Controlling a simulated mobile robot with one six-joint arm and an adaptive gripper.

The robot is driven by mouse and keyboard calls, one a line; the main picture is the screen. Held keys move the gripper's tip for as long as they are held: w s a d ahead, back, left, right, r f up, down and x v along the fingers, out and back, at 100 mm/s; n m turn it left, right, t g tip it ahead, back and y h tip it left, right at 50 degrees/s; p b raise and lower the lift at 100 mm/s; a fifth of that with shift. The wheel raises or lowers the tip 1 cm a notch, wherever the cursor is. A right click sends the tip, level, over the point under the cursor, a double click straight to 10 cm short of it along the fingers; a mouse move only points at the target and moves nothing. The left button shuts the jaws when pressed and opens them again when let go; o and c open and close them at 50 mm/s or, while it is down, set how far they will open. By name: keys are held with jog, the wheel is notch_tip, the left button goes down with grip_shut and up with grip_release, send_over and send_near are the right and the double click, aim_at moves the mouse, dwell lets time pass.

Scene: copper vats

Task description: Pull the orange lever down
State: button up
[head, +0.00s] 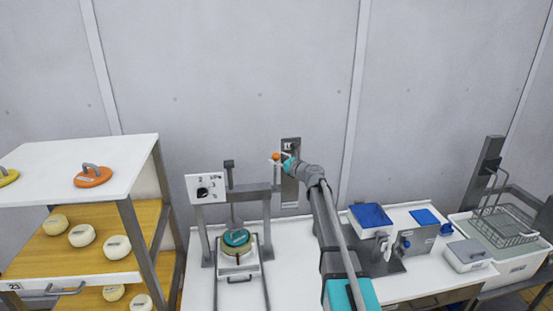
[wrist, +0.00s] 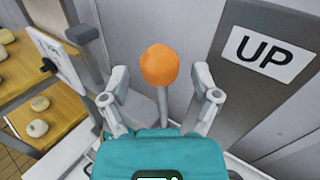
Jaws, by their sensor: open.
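The lever's round orange knob (wrist: 160,64) shows in the wrist view on top of a thin grey rod (wrist: 163,105). My gripper (wrist: 160,85) is open, with one finger on each side of the rod just under the knob. A gap shows between each finger and the lever. In the head view the orange knob (head: 276,156) sticks out at the left of my gripper (head: 283,160), in front of the grey lever plate (head: 290,190) on the wall. A white label reading "UP" (wrist: 267,50) is on the plate. The lever's base is hidden behind my gripper and arm.
A press frame with a dial panel (head: 205,188) stands left of the lever, over a teal-topped round piece (head: 237,238). A shelf with cheeses (head: 82,235) is farther left. A blue tray (head: 371,216) and a wire basket (head: 503,226) are at right.

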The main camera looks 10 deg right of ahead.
jog(key=shift+w+a, duration=0.4)
jog(key=shift+w, duration=0.2)
grip_shut()
jog(key=shift+d, duration=0.15)
